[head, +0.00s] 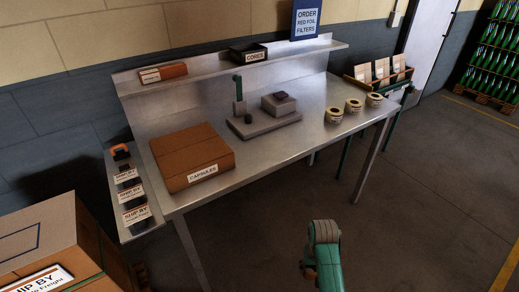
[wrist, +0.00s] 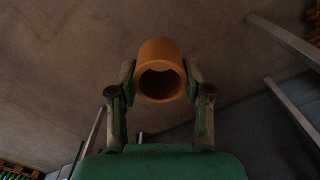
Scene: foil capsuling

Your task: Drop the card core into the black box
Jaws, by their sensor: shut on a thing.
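The card core (wrist: 160,49) is an orange-brown hollow tube in the wrist view. My gripper (wrist: 160,78) is shut on it, with one finger on each side and the open end of the tube facing the camera. The black box (head: 248,55) stands on the raised back shelf of the bench in the head view, with a white label on its front. In the head view my green arm shows at the bottom, in front of the bench and well away from the box. The fingers cannot be made out there.
The steel bench (head: 300,150) carries a capsules carton (head: 192,155), a grey device (head: 262,125) and three tape-like rolls (head: 353,105). An orange-brown carton (head: 162,73) lies on the shelf left of the black box. A large carton (head: 50,240) stands at lower left.

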